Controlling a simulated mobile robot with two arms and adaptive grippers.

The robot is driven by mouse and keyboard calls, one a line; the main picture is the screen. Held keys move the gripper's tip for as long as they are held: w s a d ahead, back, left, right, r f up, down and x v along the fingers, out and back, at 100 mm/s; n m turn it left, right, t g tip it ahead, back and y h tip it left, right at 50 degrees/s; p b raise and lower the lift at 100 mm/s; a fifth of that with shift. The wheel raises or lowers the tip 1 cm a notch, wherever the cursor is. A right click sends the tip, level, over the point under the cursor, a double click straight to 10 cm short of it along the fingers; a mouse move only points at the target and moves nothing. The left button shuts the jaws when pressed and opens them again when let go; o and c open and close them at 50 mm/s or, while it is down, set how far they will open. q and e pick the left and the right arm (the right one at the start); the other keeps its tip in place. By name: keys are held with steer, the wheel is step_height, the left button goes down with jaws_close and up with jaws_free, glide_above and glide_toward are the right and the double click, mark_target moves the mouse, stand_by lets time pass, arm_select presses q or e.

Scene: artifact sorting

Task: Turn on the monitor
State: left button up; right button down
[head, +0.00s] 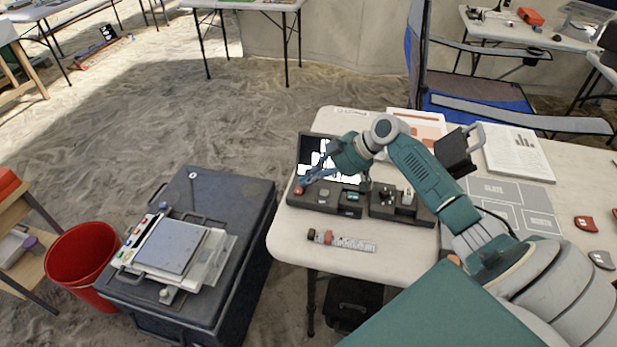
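The monitor (310,143) is a dark case on the near-left part of the white table, with its lid raised. Its screen shows black with bright white patches. A red button (299,190) sits at the left end of its lower panel. My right arm reaches over the table from the right. My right gripper (308,181) is over the monitor's lower panel, with its blue fingertips close to the red button; I cannot tell whether they touch it. The arm and gripper hide part of the screen and panel. My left gripper is not in view.
A dark module (405,207) stands right of the monitor. A small tube and scale card (342,242) lie near the table's front edge. A black case (200,275) carrying equipment and a red bucket (82,262) stand left. Papers and a blue chair (480,95) are behind.

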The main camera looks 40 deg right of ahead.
steer(key=shift+s+a+r, duration=0.15)
steer(key=shift+a, duration=0.2)
steer(key=shift+s+a+p, duration=0.3)
steer(key=shift+p, duration=0.45)
steer(key=shift+s+a, duration=0.2)
steer(key=shift+r, duration=0.1)
